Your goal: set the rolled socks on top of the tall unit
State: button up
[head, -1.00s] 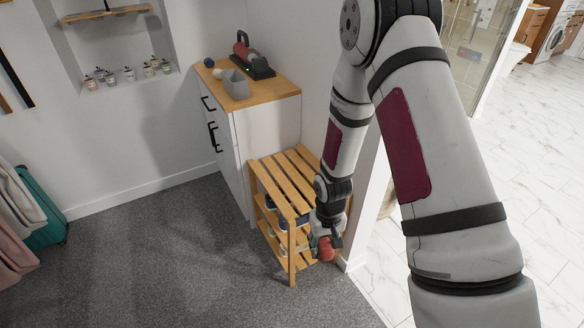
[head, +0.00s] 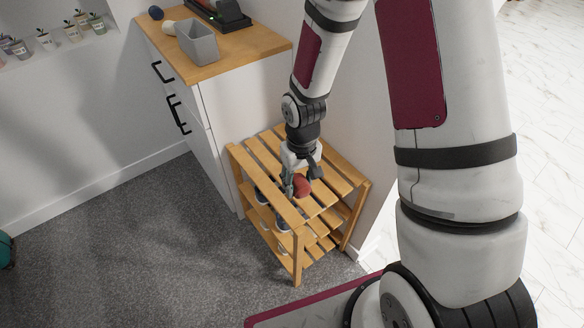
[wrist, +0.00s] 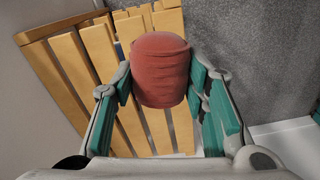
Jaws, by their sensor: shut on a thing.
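The rolled socks are a red bundle (head: 302,187), filling the space between the fingers in the wrist view (wrist: 160,70). My gripper (head: 296,188) is shut on them, with a green-padded finger on each side in the wrist view (wrist: 163,88). It points down and holds the socks over the slatted wooden rack; I cannot tell the exact gap. The tall unit, a white cabinet with a wooden top (head: 258,48) and black handles, stands behind and left of the rack, higher than it.
On the cabinet top are a grey open bin (head: 198,45), a dark ball (head: 155,13), a cream item (head: 169,28) and a black device (head: 222,14). Its front right part is bare. The slatted rack (head: 345,170) holds shoes on lower shelves. A wall runs close behind the rack.

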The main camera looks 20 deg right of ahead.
jog(key=b, duration=0.1)
jog(key=f+b, duration=0.2)
jog(key=shift+w+a+f+n, duration=0.1)
jog(key=shift+w+a+n, duration=0.2)
jog(key=b, duration=0.2)
jog(key=f+b, duration=0.1)
jog(key=b, duration=0.1)
jog(key=shift+s+a+f+n, duration=0.15)
jog(key=shift+a+f+n, duration=0.05)
jog(key=shift+f+n, duration=0.1)
jog(key=f+b, duration=0.1)
jog(key=b, duration=0.1)
jog(key=s+b, duration=0.1)
jog(key=b, duration=0.1)
jog(key=f+n+b, duration=0.1)
jog(key=b, duration=0.2)
jog(key=shift+s+a+f, duration=0.25)
jog(key=shift+s+f, duration=0.1)
jog(key=shift+s, duration=0.05)
jog(key=w+b, duration=0.1)
jog(key=w, duration=0.4)
jog(key=w+d+f+b, duration=0.1)
jog(key=w, duration=0.4)
jog(key=w+d+b, duration=0.1)
jog(key=w, duration=0.4)
jog(key=shift+w+f+b, duration=0.25)
jog(key=shift+w+b, duration=0.1)
jog(key=shift+f+b, duration=0.95)
jog(key=shift+f, duration=0.75)
